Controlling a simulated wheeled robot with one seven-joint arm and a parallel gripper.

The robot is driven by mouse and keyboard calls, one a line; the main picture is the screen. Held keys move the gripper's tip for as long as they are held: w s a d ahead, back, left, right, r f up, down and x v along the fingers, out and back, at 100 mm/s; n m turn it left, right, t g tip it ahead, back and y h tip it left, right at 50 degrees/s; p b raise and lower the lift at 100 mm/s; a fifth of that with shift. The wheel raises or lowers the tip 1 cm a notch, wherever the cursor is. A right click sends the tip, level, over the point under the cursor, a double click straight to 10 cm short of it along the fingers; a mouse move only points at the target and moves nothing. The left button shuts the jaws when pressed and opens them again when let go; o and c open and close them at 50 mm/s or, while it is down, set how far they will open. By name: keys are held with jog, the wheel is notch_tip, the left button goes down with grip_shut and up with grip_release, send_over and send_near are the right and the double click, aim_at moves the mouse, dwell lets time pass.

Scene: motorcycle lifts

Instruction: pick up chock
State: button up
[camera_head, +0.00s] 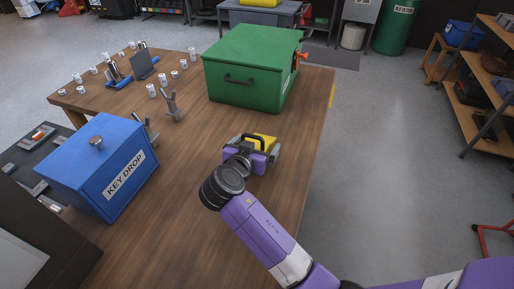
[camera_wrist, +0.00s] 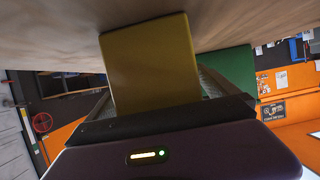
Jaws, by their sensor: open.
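The chock (camera_head: 265,141) is a yellow block on the wooden table, in front of the green box. It is partly hidden behind my gripper (camera_head: 256,147) in the head view. In the wrist view the chock (camera_wrist: 150,65) fills the upper middle as a flat yellow face. My gripper (camera_wrist: 155,88) is open, with one finger showing on each side of the chock. I cannot tell whether either finger touches it.
A green metal box (camera_head: 245,80) stands behind the chock. A blue key drop box (camera_head: 85,165) is at the left. Grey forked holders (camera_head: 173,106) and small jars stand on the wooden table (camera_head: 180,190). The table's right edge is close to my gripper.

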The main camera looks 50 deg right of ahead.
grip_shut()
dwell(0.5)
jog(key=shift+r, duration=0.1)
